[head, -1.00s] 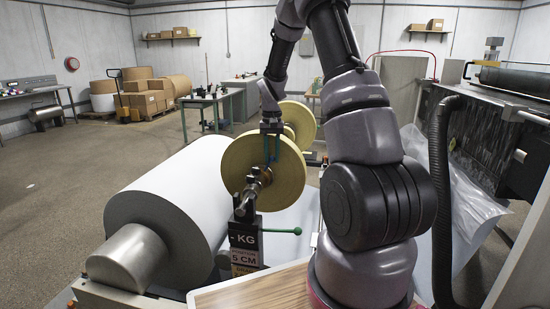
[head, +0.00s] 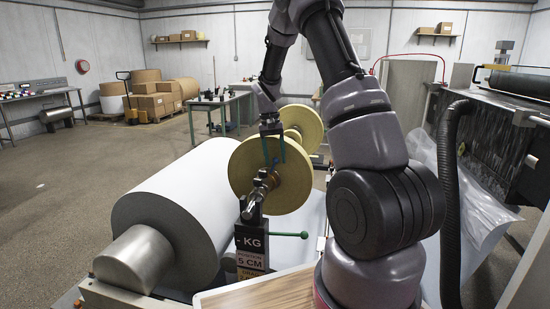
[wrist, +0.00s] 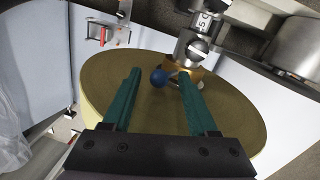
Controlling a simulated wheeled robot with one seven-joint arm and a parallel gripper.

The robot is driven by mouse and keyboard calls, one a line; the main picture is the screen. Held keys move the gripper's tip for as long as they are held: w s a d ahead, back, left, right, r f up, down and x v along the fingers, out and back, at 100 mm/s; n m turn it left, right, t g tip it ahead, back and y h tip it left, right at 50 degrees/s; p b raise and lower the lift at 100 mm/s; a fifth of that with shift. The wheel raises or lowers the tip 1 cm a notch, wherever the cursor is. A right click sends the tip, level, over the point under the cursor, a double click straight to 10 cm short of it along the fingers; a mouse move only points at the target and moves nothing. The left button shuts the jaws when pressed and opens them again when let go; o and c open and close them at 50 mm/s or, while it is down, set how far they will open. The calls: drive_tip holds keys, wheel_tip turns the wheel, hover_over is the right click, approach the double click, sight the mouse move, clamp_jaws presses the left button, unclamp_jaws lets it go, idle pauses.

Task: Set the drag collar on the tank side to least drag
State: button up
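A brass collar (head: 262,181) sits on the shaft at the front of a yellow-tan disc (head: 240,168). The wrist view shows this collar (wrist: 192,72) with a round blue knob (wrist: 158,77) at its left. My gripper (wrist: 160,72) is open in front of the disc's face, its teal fingers pointing at the collar. The knob appears between the fingertips, with a gap to the left finger. The right fingertip overlaps part of the collar; I cannot tell if it touches. In the head view my gripper (head: 273,160) comes down from above. No drag scale is readable.
A large white paper roll (head: 170,205) lies left of the disc. A second tan disc (head: 303,122) is behind. A black hose (head: 447,200) hangs at the right.

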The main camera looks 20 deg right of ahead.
wheel_tip(320, 180, up, 11)
drive_tip(key=w+a, duration=0.1)
drive_tip(key=shift+f, duration=0.15)
idle(0.5)
drive_tip(key=s+a+r+t+y, duration=0.2)
drive_tip(key=s+a+r+t, duration=0.15)
drive_tip(key=s+r, duration=1.05)
drive_tip(key=s+a+r+t, duration=0.1)
drive_tip(key=s+t, duration=0.1)
drive_tip(key=s, duration=0.6)
drive_tip(key=s+a+r+t+y, duration=0.1)
drive_tip(key=s+t, duration=0.2)
drive_tip(key=s, duration=0.5)
drive_tip(key=shift+s+a, duration=0.4)
